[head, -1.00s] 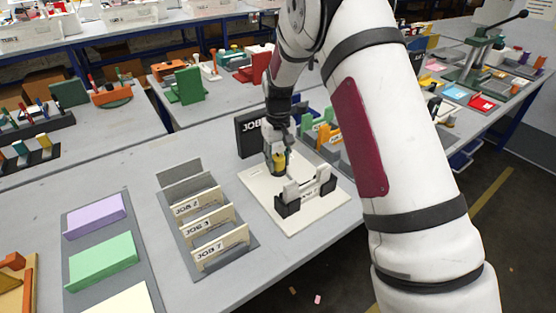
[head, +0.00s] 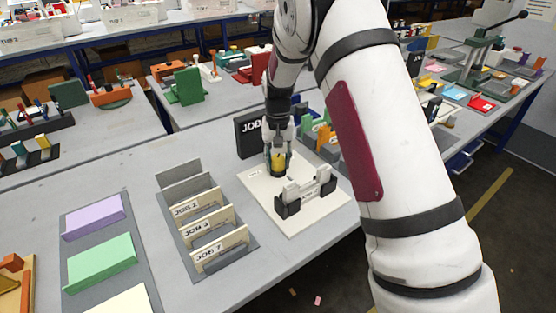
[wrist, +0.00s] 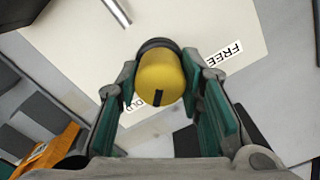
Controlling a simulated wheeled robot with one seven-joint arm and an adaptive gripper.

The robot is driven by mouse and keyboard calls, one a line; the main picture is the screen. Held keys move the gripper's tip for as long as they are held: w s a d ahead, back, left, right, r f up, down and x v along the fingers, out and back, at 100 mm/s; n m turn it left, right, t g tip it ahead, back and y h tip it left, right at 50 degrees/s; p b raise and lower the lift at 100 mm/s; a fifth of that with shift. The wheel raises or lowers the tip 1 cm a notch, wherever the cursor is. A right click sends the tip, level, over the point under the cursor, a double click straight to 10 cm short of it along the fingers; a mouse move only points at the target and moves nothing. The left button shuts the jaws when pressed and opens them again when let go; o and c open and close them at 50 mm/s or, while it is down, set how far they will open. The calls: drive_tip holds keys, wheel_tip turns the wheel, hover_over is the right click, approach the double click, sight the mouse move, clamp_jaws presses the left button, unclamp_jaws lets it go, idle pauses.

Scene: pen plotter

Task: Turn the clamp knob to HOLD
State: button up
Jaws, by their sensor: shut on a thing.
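The yellow clamp knob (wrist: 158,72), with a dark collar and a short black mark on its near side, stands on the cream plate (wrist: 80,45). It also shows in the head view (head: 277,164). My gripper (wrist: 160,88) has its fingers on both sides of the knob and is shut on it; in the head view my gripper (head: 278,150) points down over the plate. A FREE label (wrist: 223,53) lies right of the knob. Another label (wrist: 128,102), mostly hidden by the left finger and knob, shows letters like "LD". The black mark points towards my gripper's palm, between the labels.
A black and white holder (head: 305,194) stands on the plate just in front of the knob. A dark JOB sign (head: 248,135) stands behind. A grey rack of JOB cards (head: 215,235) is to the left, and orange and green parts (head: 325,135) are to the right.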

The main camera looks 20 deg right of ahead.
sight(278, 158)
drive_tip(key=o, duration=1.2)
drive_tip(key=shift+c, duration=0.2)
wheel_tip(278, 158, up, 12)
